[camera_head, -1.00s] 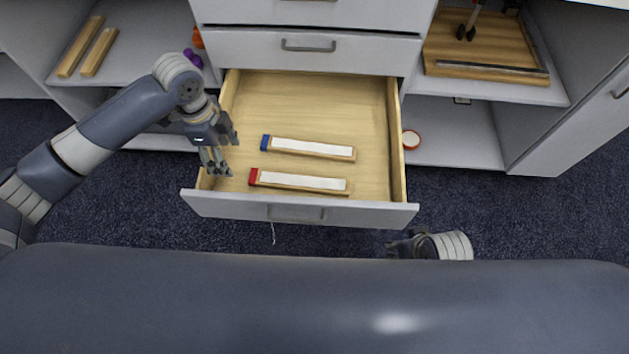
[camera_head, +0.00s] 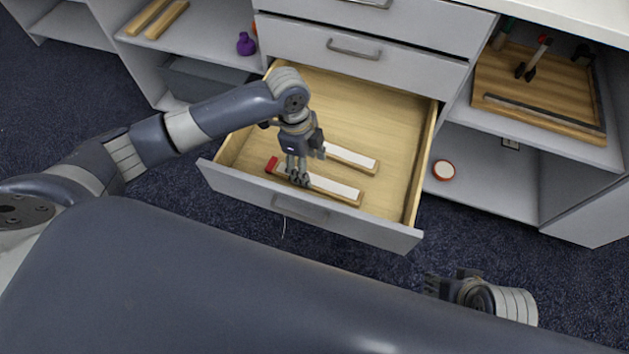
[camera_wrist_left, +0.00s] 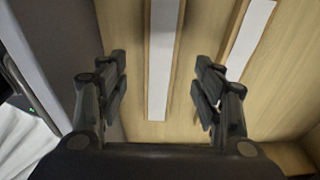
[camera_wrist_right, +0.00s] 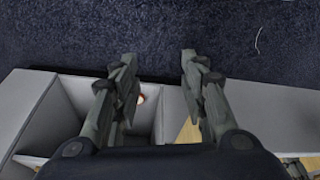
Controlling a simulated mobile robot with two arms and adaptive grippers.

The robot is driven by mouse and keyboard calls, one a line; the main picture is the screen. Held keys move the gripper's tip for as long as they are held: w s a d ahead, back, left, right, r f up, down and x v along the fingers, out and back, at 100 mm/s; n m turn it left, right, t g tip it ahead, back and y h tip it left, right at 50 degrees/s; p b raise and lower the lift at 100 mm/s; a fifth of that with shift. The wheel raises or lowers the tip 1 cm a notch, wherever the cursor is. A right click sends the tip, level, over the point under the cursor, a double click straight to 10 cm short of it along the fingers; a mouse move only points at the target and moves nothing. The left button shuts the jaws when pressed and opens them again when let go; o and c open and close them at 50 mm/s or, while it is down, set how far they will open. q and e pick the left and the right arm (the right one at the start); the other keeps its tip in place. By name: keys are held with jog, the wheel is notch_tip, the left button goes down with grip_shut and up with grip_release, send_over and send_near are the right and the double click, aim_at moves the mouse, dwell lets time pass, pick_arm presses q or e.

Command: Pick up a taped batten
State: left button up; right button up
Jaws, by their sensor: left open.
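Two battens lie in the open drawer (camera_head: 385,232), each with a white strip along its top. The nearer one, the red-ended batten (camera_head: 335,188), is partly hidden by my left gripper (camera_head: 298,182). The other batten (camera_head: 352,160) lies behind it, its left part hidden by my left gripper and wrist. In the left wrist view, my left gripper (camera_wrist_left: 165,85) is open. One batten (camera_wrist_left: 162,60) runs between its spread fingers and another (camera_wrist_left: 248,45) lies to the right. My right gripper (camera_head: 432,285) is open and empty outside the drawer, also seen in the right wrist view (camera_wrist_right: 158,75).
The drawer's side walls and front panel surround the battens. Two plain wooden bars (camera_head: 153,18) and a purple object (camera_head: 246,44) are on the left shelf. A wooden board (camera_head: 540,85) is on the right shelf, with a red-and-white round item (camera_head: 443,170) below.

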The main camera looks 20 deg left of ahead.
aim_at(314, 179)
pick_arm(q)
jog(key=shift+d+f+b, duration=0.2)
jog(key=shift+f+b, duration=0.15)
jog(key=shift+f, duration=0.55)
jog(key=shift+d+f+b, duration=0.25)
jog(key=shift+f+b, duration=0.15)
jog(key=shift+f, duration=0.5)
jog(key=shift+d+f+b, duration=0.2)
jog(key=shift+f+b, duration=0.15)
jog(key=shift+f, duration=0.55)
jog(key=shift+r, duration=0.1)
jog(key=c, duration=1.2)
